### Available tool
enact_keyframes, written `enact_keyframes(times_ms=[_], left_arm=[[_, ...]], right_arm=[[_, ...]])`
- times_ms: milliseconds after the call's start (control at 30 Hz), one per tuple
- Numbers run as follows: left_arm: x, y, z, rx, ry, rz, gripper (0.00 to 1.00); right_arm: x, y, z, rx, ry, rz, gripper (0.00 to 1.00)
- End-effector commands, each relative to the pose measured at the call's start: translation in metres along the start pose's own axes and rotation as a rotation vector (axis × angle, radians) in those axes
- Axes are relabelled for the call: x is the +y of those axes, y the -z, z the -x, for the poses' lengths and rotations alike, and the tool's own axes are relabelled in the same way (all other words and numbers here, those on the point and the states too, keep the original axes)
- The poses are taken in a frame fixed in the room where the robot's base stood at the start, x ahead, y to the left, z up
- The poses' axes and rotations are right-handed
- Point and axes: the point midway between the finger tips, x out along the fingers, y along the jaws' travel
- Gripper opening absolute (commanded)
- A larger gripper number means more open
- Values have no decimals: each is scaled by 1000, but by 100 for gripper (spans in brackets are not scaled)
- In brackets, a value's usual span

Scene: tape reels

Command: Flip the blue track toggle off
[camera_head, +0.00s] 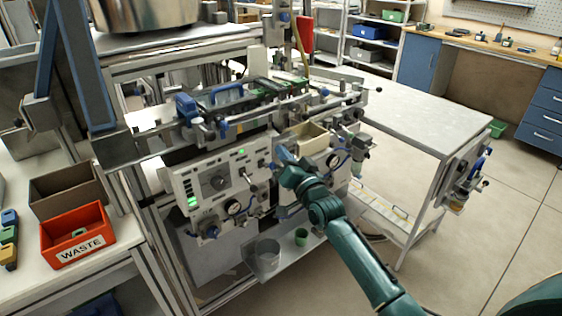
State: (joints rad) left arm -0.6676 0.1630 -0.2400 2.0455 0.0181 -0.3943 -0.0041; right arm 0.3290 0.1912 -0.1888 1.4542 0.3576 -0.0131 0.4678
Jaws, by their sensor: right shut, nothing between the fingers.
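My right gripper (284,160) is shut and empty, in front of the machine's control panel (205,180) near its right end. The dark green arm behind it comes in from the lower right. The fingertips are small and partly merge with the panel behind, so I cannot tell if they touch it. The blue track toggle cannot be picked out for certain; the gripper and wrist hide part of the panel's right side. Blue parts show on the rail above: a blue block (186,106) and a blue arched handle (227,93). My left gripper is not in view.
A cream open box (305,140) sits just right of my gripper. A red WASTE bin (76,238) is at left. A bare white tabletop (430,112) extends right.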

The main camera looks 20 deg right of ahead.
Motion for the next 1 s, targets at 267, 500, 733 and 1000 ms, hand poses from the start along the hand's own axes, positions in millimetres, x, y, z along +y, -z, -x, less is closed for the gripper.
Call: enact_keyframes(times_ms=[267,500,733,1000], left_arm=[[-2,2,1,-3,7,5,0],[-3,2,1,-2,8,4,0],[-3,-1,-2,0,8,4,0],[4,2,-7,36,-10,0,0]], right_arm=[[0,-20,8,2,0,1,0],[0,-21,8,2,0,1,0],[2,-24,9,10,5,0,0],[4,-26,11,50,30,-9,0]])
